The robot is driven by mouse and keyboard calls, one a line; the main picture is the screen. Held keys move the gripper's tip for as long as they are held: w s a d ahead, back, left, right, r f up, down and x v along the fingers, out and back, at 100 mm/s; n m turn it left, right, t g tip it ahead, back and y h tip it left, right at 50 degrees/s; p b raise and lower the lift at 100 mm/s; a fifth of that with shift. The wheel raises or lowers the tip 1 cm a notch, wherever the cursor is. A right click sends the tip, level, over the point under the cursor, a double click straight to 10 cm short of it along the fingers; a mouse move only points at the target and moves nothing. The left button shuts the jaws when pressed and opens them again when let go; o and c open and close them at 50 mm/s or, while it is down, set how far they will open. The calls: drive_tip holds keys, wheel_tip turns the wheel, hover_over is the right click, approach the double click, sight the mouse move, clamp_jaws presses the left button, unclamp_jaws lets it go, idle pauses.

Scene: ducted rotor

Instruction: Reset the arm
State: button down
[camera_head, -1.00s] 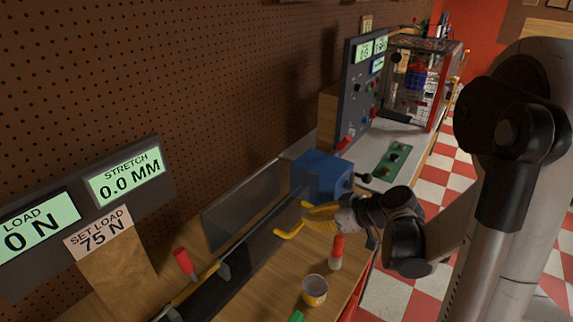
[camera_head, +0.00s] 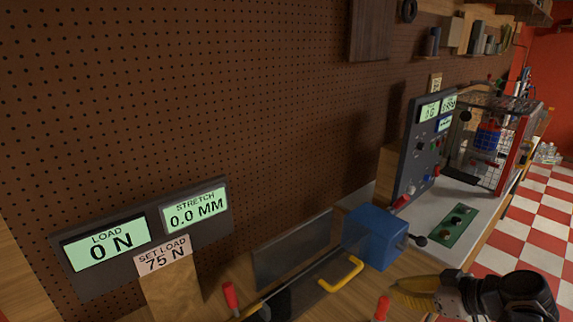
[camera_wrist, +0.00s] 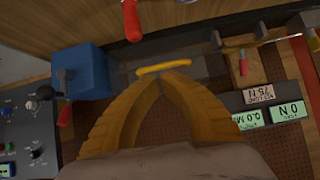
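My gripper (camera_head: 412,292) is at the lower right of the head view, in front of the blue box (camera_head: 375,236). In the wrist view its two yellow fingers (camera_wrist: 162,82) meet at their tips, with nothing seen between them. A bent yellow handle (camera_head: 344,276) stands on the bench rig, left of my gripper and apart from it in the head view. In the wrist view the handle (camera_wrist: 163,68) shows just beyond the fingertips. The blue box (camera_wrist: 82,72) is to the left there.
The load display (camera_head: 104,242) reads 0 N and the stretch display (camera_head: 194,210) reads 0.0 MM. Red-handled parts (camera_head: 230,296) (camera_head: 382,308) stand near the front. A control panel (camera_head: 424,150) and a wire cage (camera_head: 492,140) stand at the right. Checkered floor (camera_head: 540,210) lies beyond the bench.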

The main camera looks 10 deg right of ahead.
drive_tip(key=s+a+m+g+h+b, duration=0.1)
drive_tip(key=s+a+m+h+b, duration=0.5)
drive_tip(key=a, duration=0.6)
drive_tip(key=s, duration=0.2)
drive_tip(key=shift+s+a+g, duration=0.3)
drive_tip(key=shift+s+g, duration=0.1)
